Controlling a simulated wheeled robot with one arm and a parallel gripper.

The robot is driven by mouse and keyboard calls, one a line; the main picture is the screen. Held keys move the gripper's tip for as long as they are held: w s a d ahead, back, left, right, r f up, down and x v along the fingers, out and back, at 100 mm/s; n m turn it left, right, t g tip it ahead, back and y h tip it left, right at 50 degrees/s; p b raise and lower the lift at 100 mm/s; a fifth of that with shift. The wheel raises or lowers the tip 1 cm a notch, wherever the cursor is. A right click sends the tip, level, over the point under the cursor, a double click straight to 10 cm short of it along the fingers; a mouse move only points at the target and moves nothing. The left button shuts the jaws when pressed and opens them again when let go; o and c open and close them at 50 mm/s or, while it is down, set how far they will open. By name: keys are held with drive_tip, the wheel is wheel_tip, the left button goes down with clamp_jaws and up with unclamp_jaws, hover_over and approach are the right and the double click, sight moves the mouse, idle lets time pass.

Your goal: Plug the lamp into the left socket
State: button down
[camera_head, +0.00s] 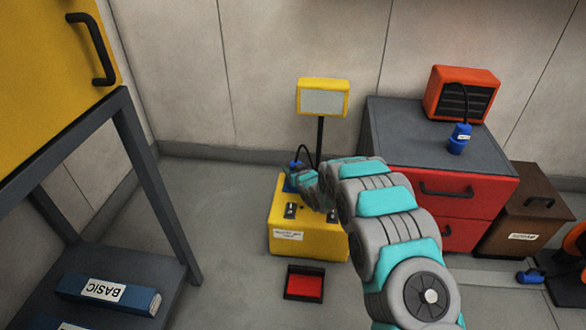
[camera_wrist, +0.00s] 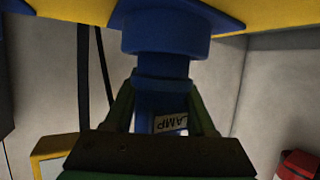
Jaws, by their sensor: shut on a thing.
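The yellow lamp (camera_head: 323,98) stands on a black pole behind a yellow box (camera_head: 310,243). My gripper (camera_head: 305,180) is at the box's back left and is shut on the blue lamp plug, labelled LAMP (camera_wrist: 165,65). Its black cord rises behind it. In the wrist view, my gripper (camera_wrist: 163,105) grips the plug's narrow body, and the plug's wide end meets a blue collar (camera_wrist: 200,14) on the yellow surface. I cannot tell whether it is fully seated. My arm hides the box's back right and any socket there.
Two dark switches (camera_head: 290,210) sit on the box's front. A red tray (camera_head: 303,284) lies before it. On the right, a red cabinet (camera_head: 441,205) carries an orange heater (camera_head: 462,93) and a blue plug (camera_head: 459,139). A brown box (camera_head: 525,212) stands beside it. A dark shelf frame (camera_head: 158,200) is left.

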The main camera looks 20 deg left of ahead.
drive_tip(key=shift+f, duration=0.35)
drive_tip(key=c, duration=0.5)
unclamp_jaws()
drive_tip(key=shift+s+d, duration=0.1)
drive_tip(key=shift+v, duration=2.05)
drive_tip(key=shift+s+d+r, duration=0.25)
drive_tip(key=shift+s+d, duration=0.15)
drive_tip(key=shift+s, duration=0.05)
drive_tip(key=shift+v, duration=0.85)
drive_tip(key=shift+p+v, duration=0.4)
drive_tip(key=shift+v, duration=1.45)
